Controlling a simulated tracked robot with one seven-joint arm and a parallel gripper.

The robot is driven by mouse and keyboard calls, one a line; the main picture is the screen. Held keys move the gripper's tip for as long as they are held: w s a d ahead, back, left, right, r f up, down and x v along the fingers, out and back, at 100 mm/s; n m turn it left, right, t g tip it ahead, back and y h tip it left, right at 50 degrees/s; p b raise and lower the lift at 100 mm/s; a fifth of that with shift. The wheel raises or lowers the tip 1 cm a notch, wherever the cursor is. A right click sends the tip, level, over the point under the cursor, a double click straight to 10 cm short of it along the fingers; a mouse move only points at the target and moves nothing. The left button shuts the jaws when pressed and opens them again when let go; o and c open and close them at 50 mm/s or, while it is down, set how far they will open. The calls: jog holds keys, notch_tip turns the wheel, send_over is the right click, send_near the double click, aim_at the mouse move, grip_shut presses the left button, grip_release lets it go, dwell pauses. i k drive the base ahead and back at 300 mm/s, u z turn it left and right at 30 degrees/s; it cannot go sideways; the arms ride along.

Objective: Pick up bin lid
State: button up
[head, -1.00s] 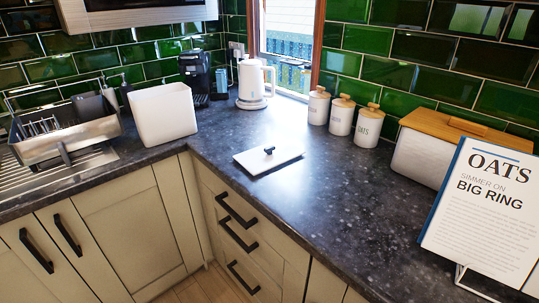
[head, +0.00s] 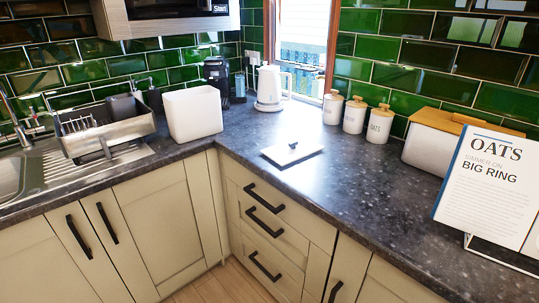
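The bin lid (head: 280,155) is a flat white square plate with a small black knob on top. In the head view it lies flat on the dark speckled worktop, near the inner corner and close to the front edge above the drawers. The white bin (head: 195,114) stands to its left on the worktop, and its top looks uncovered. The inside of the bin is not clearly visible. My gripper is not in the head view.
A white kettle (head: 269,89) and a black coffee machine (head: 217,80) stand behind. Three canisters (head: 354,115), a wooden-topped bread box (head: 429,151) and a recipe stand (head: 489,187) are on the right. A dish rack (head: 103,129) is left. Worktop around the lid is clear.

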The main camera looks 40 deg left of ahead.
aim_at(285, 153)
jog(key=u, duration=0.6)
jog(key=i, duration=0.2)
jog(key=u, duration=2.05)
jog(key=k, duration=0.85)
jog(key=u, duration=0.2)
jog(key=i, duration=0.85)
jog(key=z, duration=0.15)
